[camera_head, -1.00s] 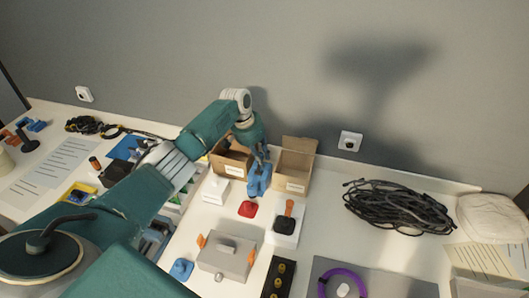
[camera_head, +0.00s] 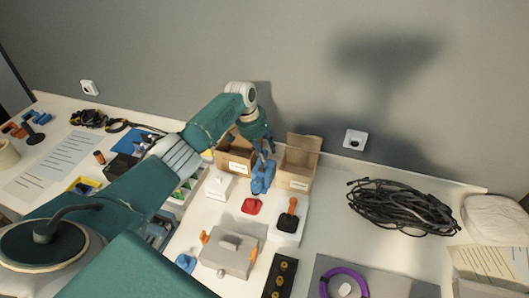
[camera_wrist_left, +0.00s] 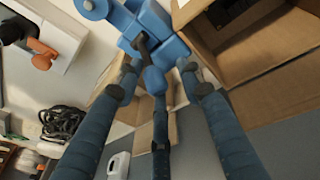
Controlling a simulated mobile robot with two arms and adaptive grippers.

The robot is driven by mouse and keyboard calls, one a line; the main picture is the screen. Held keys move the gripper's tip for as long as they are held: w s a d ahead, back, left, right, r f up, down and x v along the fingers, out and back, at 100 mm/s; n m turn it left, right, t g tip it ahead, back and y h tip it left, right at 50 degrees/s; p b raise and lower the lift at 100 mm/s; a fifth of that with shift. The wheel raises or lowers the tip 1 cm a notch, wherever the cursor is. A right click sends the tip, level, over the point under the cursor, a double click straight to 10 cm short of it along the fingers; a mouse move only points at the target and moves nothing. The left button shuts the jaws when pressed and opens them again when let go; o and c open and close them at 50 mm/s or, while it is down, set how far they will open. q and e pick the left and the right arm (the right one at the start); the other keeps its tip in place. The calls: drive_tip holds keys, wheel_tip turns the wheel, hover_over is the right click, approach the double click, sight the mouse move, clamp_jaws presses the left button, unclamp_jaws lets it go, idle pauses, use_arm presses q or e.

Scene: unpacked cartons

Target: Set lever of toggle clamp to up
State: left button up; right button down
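The toggle clamp looks to be the blue piece (camera_head: 262,178) on the table in front of the open cartons. In the left wrist view the blue clamp (camera_wrist_left: 150,22) shows close up with a dark lever on it; its exact lever angle is hard to tell. My left gripper (camera_head: 265,153) points down at the clamp from behind and above. In the left wrist view my left gripper's fingertips (camera_wrist_left: 160,91) are apart, with a blue end of the clamp between them and gaps visible at the sides. My right gripper is not in view.
Two open cartons, the left (camera_head: 236,157) and the right (camera_head: 299,163), stand close behind the clamp. A white box (camera_head: 219,186), a red piece (camera_head: 253,206) and an orange-handled switch on a white base (camera_head: 287,226) are near. A grey box (camera_head: 228,256) lies in front; black cable (camera_head: 400,208) lies right.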

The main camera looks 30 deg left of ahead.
use_arm(q)
drive_tip(key=shift+f, duration=0.1)
drive_tip(key=v, duration=1.2)
